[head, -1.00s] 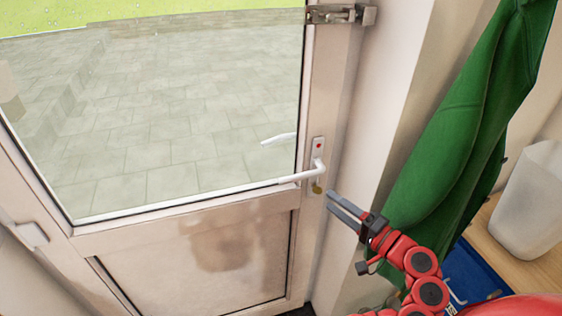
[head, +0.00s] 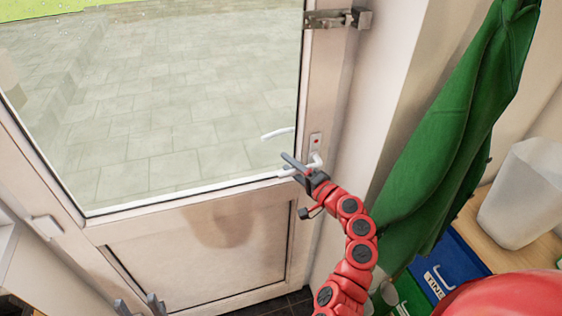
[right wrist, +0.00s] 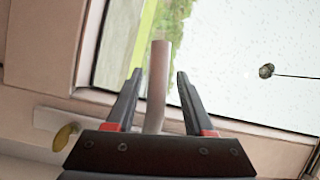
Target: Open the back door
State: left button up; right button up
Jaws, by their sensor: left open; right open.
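The back door (head: 200,240) has a large glass pane and a pale lower panel; it looks shut in its frame. Its white lever handle (head: 316,160) is on the right stile, beside a plate with a red dot. My right gripper (head: 289,166) is at this handle, open, and partly hides it. In the right wrist view the handle bar (right wrist: 158,85) stands between the two open fingers (right wrist: 158,75), with gaps on both sides. My left gripper (head: 138,302) is open at the bottom edge of the head view, low in front of the door and empty.
A metal latch (head: 338,18) sits high on the door's right edge. A green garment (head: 450,130) hangs on the wall to the right. Below it are a blue bin (head: 450,268) and a green bin (head: 408,298). A white container (head: 522,190) stands on a wooden top.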

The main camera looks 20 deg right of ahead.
jog(key=shift+w, duration=0.15)
jog(key=shift+c, duration=0.3)
grip_shut()
jog(key=shift+r, duration=0.1)
dwell(1.1)
